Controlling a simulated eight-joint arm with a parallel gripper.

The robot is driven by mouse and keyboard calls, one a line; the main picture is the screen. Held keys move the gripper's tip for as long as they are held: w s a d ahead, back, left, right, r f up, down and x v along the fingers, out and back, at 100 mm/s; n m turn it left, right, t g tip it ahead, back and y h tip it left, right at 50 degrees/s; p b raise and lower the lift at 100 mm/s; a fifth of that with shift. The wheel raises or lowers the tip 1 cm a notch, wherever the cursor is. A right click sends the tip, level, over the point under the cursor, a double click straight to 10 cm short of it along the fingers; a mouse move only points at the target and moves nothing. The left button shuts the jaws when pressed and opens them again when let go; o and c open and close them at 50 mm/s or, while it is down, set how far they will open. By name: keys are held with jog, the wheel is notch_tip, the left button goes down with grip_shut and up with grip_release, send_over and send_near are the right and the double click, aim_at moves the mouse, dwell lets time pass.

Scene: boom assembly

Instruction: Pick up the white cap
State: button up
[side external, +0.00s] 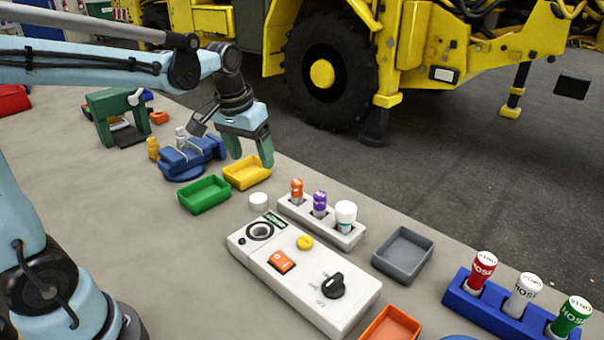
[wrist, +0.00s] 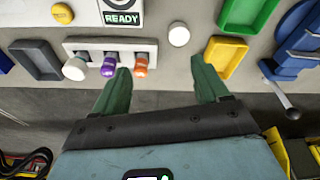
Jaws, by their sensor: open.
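A small round white cap (side external: 258,202) stands alone on the table, between the green tray and the rack. It also shows in the wrist view (wrist: 179,34), beyond the fingertips and a little right of the middle of the gap. My gripper (side external: 250,158) has two green fingers, spread apart and pointing down, with nothing between them. In the wrist view my gripper (wrist: 161,68) is open, and the cap is apart from both fingers. A white-topped vial (side external: 345,214) stands in the white rack (side external: 290,206) beside orange and purple ones.
A yellow tray (side external: 248,172) and green tray (side external: 204,194) lie near the cap. A white control box (side external: 305,290) with knob and buttons is in front. A blue vise (side external: 190,158) stands left. A grey tray (side external: 403,254) and blue hose rack (side external: 495,310) are right.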

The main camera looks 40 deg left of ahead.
jog(key=n+g, duration=0.1)
jog(key=g, duration=0.1)
send_over(259, 197)
notch_tip(259, 197, down, 3)
jog(key=shift+n+g, duration=0.3)
jog(key=shift+n, duration=0.1)
jog(key=f, duration=0.7)
jog(key=shift+w+a+f, duration=0.1)
jog(key=shift+a+f, duration=0.15)
jog(key=shift+a, duration=0.05)
jog(key=shift+d+f, duration=0.2)
jog(key=shift+f, duration=2.45)
jog(key=c, duration=1.1)
